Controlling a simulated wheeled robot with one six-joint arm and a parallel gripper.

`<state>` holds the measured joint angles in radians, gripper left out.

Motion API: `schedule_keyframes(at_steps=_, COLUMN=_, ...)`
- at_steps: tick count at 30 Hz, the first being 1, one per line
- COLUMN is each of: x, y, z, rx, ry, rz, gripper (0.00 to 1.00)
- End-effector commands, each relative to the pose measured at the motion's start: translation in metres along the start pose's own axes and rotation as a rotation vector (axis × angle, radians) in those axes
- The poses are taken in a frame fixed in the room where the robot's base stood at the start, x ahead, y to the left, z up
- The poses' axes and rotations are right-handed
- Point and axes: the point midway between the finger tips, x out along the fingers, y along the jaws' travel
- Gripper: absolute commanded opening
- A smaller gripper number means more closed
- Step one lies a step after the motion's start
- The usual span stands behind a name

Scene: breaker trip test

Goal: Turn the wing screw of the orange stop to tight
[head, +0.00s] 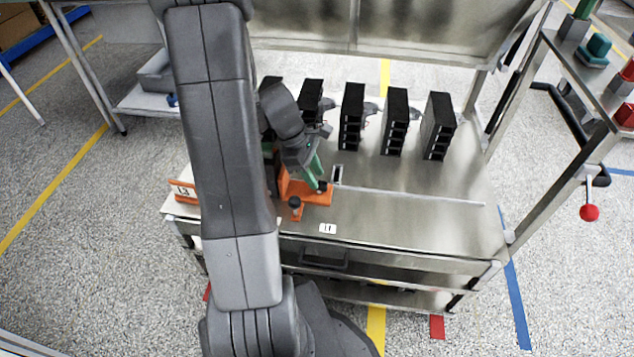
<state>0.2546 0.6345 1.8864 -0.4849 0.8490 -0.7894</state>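The orange stop (318,198) sits on the steel bench top, near the front edge and left of the middle. A small dark knob (295,203) stands on its front part. Another small dark piece (322,186) is at its right end, at the tips of my gripper (318,183). I cannot tell which of the two is the wing screw. My gripper has green fingers and points down over the stop from behind. The view is too small to show whether the fingers are apart or closed on the dark piece. My arm hides the area left of the stop.
Several black breaker blocks (352,117) stand in a row behind the stop. A thin rail or slot (420,196) runs right from the stop. A label reading 13 (183,190) stands at the left and a small white tag (328,228) lies in front. The right bench top is clear.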

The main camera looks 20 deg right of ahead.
Motion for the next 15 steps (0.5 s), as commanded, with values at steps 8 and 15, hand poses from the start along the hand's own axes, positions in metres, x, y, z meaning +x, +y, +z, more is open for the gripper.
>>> schedule_keyframes(at_steps=8, x=0.023, y=0.000, z=0.000, rx=0.000, ry=0.000, rz=0.000, gripper=0.35)
schedule_keyframes(at_steps=15, x=0.024, y=0.000, z=0.000, rx=0.001, ry=0.000, rz=0.001, gripper=0.35)
